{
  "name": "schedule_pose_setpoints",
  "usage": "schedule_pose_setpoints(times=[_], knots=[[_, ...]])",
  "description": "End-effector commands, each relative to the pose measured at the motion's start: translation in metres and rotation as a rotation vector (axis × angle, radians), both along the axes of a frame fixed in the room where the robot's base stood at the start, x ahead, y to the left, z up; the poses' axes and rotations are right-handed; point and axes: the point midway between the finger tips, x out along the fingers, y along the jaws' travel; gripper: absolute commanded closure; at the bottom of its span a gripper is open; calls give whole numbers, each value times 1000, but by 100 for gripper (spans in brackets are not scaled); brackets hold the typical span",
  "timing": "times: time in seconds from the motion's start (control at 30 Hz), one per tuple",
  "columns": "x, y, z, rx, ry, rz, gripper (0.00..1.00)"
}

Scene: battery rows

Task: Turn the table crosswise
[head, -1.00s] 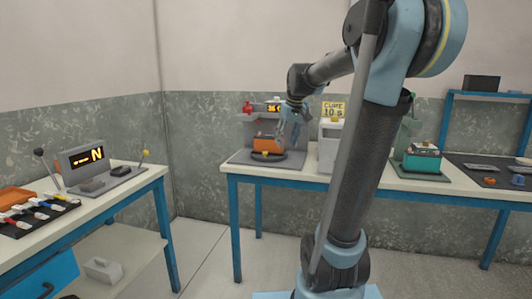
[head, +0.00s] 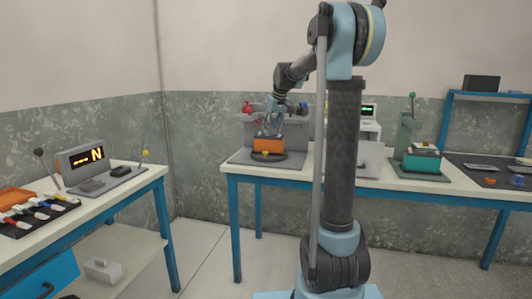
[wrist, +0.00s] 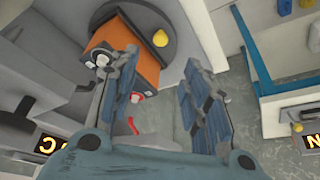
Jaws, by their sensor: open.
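The turntable is a dark round disc (head: 293,161) on a grey base plate at the left end of the back table; it also shows in the wrist view (wrist: 172,18). An orange box (head: 266,145) with a dark top sits on it. In the wrist view the box (wrist: 138,62) lies slantwise, with a yellow knob (wrist: 160,38) beside it. My gripper (head: 268,129) is just above the box. In the wrist view my gripper (wrist: 162,66) is open; its left finger overlaps the box and its right finger is clear of it. Contact cannot be told.
A grey stand with red parts (head: 247,108) is behind the turntable. A white machine (head: 368,155) and a green press (head: 408,135) stand to the right. A left table holds a grey display unit (head: 85,163) and a dark tray (head: 38,215). The floor between tables is clear.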

Motion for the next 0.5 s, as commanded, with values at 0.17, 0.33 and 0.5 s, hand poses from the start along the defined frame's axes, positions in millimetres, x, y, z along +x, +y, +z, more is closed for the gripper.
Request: schedule_pose_setpoints(times=[0.17,0.33,0.5], knots=[[12,6,-30,0,0,0,57],[22,11,-58,0,0,0,57],[32,16,-86,0,0,-1,57]])
